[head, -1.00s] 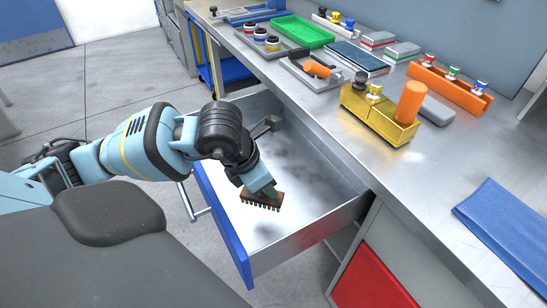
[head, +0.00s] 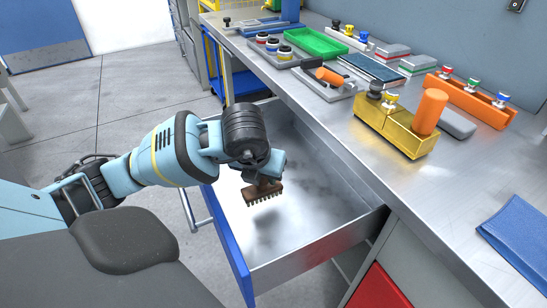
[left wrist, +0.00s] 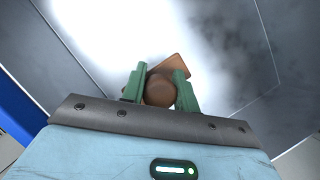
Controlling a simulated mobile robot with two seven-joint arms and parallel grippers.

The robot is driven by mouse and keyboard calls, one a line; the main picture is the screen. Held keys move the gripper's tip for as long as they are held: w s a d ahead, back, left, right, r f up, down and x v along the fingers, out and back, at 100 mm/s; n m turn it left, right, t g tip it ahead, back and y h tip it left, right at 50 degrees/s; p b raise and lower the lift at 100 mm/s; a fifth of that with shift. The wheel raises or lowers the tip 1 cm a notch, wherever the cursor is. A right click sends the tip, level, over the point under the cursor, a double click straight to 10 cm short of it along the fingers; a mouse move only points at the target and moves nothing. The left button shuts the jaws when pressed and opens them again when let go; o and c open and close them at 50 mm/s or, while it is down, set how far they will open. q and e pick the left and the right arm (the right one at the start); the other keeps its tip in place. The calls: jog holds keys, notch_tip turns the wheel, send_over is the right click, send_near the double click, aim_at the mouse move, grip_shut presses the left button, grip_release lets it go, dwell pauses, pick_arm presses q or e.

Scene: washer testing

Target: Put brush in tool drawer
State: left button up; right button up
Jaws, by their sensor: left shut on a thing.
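The brush (head: 262,193) has a brown block with dark bristles pointing down. My left gripper (head: 266,179) is shut on it and holds it over the open tool drawer (head: 320,250). A shadow lies on the drawer floor below the bristles, so the brush appears to hang above it. In the left wrist view the green fingers (left wrist: 158,90) close on the brush's brown rounded handle (left wrist: 160,92), with the bright drawer floor behind. My right gripper does not show.
The drawer has a blue front (head: 229,250) and grey metal walls. The workbench (head: 440,190) beside it bears a gold block (head: 395,128), an orange rack (head: 468,101), a green tray (head: 309,43) and a blue cloth (head: 520,235). The drawer's visible floor is mostly clear.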

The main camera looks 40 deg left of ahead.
pick_arm(q)
jog(key=w+a+f, duration=0.1)
jog(key=w+a, duration=0.5)
jog(key=w, duration=0.4)
jog(key=shift+a+b, duration=0.25)
jog(key=shift+b, duration=0.2)
jog(key=shift+w+f, duration=0.1)
jog(key=shift+f, duration=0.1)
notch_tip(320, 180, down, 3)
jog(key=shift+f+b, duration=0.2)
jog(key=shift+b, duration=0.1)
jog(key=o, duration=1)
